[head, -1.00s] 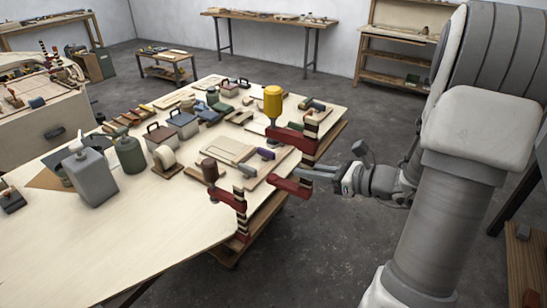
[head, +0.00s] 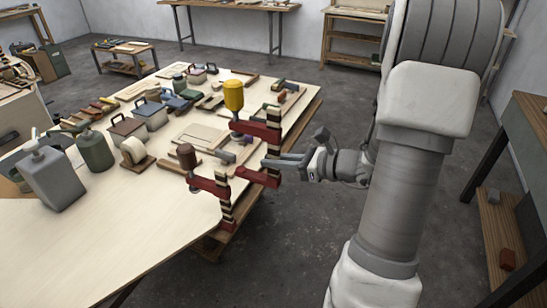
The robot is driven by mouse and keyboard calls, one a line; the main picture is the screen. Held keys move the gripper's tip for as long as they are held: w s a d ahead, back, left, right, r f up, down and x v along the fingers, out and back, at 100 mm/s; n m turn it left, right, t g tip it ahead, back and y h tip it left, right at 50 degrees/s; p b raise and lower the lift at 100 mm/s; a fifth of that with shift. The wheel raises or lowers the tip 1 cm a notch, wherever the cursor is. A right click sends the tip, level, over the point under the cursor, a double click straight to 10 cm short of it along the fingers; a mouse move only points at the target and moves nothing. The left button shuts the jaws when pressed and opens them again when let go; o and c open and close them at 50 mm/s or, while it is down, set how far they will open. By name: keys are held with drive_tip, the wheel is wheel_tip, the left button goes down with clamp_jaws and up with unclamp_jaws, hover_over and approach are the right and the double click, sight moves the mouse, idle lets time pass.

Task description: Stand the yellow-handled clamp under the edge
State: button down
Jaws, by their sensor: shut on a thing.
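The yellow-handled clamp (head: 255,131) is upright at the right edge of the plywood sheet (head: 95,235). Its yellow handle (head: 233,95) points up, and its upper red arm lies in front of the sheet in the view. Its lower red jaw (head: 256,176) shows near the sheet's edge; I cannot tell whether it is above, beside or under it. My gripper (head: 278,163) reaches in from the right and is shut on the clamp's lower part by its striped bar. The exact finger contact is too small to see.
A brown-handled red clamp (head: 205,184) stands at the near edge, left of the held one. Wooden pieces and several boxes lie behind. A grey jug (head: 55,180) and green bottle (head: 95,150) stand left.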

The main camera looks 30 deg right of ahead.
wheel_tip(320, 180, down, 14)
drive_tip(key=b, duration=1)
drive_tip(key=shift+w+a+f, duration=0.1)
drive_tip(key=shift+w+a, duration=0.1)
drive_tip(key=shift+w, duration=0.05)
idle(0.8)
drive_tip(key=shift+r+b+x, duration=0.2)
drive_tip(key=shift+r+x, duration=0.05)
drive_tip(key=shift+x, duration=0.8)
drive_tip(key=shift+r+b+x, duration=0.2)
drive_tip(key=shift+r+x, duration=0.05)
drive_tip(key=shift+x, duration=0.85)
drive_tip(key=shift+w+a, duration=0.15)
drive_tip(key=shift+w, duration=0.05)
drive_tip(key=shift+r+b+x, duration=0.1)
drive_tip(key=shift+r+x, duration=0.1)
drive_tip(key=shift+x, duration=0.55)
drive_tip(key=shift+r+b+x, duration=0.1)
drive_tip(key=shift+r+x, duration=0.05)
drive_tip(key=shift+x, duration=0.65)
drive_tip(key=shift+r+b+x, duration=0.1)
drive_tip(key=shift+r+x, duration=0.1)
drive_tip(key=shift+x, duration=0.55)
drive_tip(key=shift+w+a, duration=0.1)
drive_tip(key=c, duration=0.8)
unclamp_jaws()
